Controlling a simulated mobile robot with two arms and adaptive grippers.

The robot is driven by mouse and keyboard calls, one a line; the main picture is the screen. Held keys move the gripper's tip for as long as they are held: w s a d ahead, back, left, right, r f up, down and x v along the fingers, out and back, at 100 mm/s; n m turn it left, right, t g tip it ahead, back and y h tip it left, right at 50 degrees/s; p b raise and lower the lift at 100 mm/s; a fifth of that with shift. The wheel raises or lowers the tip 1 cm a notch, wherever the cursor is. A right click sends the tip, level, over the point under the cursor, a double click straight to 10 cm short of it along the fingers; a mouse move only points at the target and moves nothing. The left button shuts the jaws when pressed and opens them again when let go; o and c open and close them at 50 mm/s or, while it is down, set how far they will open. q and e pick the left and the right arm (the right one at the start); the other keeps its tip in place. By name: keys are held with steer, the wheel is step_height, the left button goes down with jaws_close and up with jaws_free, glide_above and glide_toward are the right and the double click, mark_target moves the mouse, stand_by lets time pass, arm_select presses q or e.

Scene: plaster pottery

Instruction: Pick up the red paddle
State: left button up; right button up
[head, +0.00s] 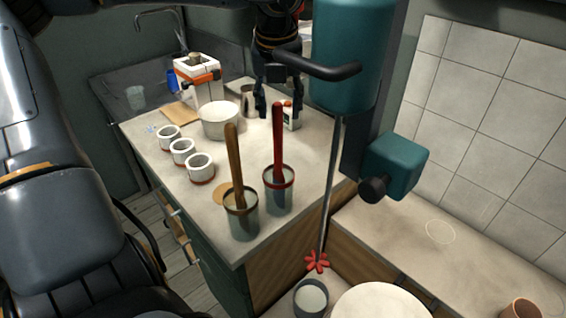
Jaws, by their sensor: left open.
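The red paddle (278,142) stands upright, handle up, in a grey cup with a red rim (280,197) near the counter's front edge. Its lower end is hidden inside the cup. My left gripper (278,104) is open and points down at the top of the red handle. The handle's tip shows between its fingers in the picture; I cannot tell whether it is really between them or nearer to the camera. No contact is visible. My right gripper is not in view.
A similar cup (241,222) with a brown paddle (233,152) stands just left. Several small white cups and a white bowl (220,121) are farther back. A teal mixer (350,60) with a thin shaft stands close on the right, above a lower counter (470,255).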

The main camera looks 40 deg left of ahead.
mark_target(278, 132)
arm_select(q)
steer(key=shift+s+f, duration=0.2)
steer(key=shift+f, duration=0.05)
steer(key=p+x, duration=0.2)
steer(key=x, duration=0.4)
steer(key=shift+w+a, duration=0.15)
steer(key=shift+a, duration=0.1)
steer(key=shift+w+f+p, duration=0.15)
steer(key=shift+f+p, duration=0.15)
steer(key=shift+f, duration=0.3)
jaws_close()
